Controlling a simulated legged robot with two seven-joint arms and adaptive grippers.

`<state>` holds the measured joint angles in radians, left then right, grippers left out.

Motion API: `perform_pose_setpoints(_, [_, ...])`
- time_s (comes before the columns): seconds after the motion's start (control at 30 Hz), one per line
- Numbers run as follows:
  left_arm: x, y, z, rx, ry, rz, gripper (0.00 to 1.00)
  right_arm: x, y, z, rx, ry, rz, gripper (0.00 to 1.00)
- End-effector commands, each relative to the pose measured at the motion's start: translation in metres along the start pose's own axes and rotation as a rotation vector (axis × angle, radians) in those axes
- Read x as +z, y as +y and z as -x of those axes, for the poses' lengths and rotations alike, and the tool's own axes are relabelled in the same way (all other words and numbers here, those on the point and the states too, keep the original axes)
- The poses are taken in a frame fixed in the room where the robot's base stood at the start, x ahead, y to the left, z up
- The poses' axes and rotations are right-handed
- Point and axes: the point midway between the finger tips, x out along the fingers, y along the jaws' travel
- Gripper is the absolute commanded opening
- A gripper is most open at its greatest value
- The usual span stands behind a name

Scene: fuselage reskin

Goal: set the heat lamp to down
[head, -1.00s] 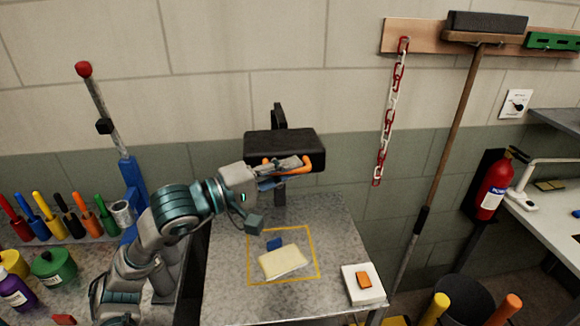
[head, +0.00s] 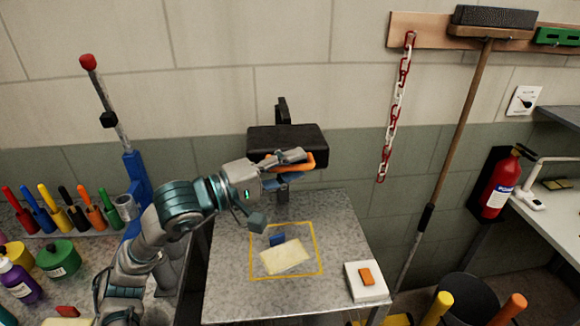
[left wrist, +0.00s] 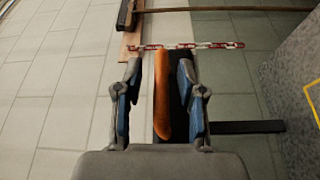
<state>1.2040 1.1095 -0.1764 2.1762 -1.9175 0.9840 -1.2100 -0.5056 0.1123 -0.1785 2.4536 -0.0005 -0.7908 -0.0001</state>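The heat lamp (head: 287,138) is a black box-shaped head on a dark post at the back of the grey table, with an orange handle (head: 308,161) along its lower front. My left gripper (head: 290,160) is at this handle, in front of the lamp. In the left wrist view, the orange handle (left wrist: 162,85) lies between the two blue-padded fingers of the left gripper (left wrist: 160,80). Gaps show on both sides of it, so the gripper looks open around the handle. My right gripper is in neither view.
Below the lamp, a pale yellow block (head: 286,257) and a blue piece (head: 277,240) lie inside a yellow outline on the table (head: 235,295). A white pad with an orange block (head: 366,277) is at the right corner. Tool handles and bottles stand at left.

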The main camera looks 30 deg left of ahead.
Motion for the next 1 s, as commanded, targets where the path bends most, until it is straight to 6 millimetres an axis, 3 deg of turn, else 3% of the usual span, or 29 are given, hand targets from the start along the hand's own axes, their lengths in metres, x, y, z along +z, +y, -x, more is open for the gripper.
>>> perform_pose_setpoints(0.17, [-0.002, -0.001, 0.01, -0.001, 0.003, 0.001, 0.39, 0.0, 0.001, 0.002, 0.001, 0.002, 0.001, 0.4])
perform_pose_setpoints(1.0, [0.0, -0.001, 0.112, 0.0, -0.002, 0.002, 0.39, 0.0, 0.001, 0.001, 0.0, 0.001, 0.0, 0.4])
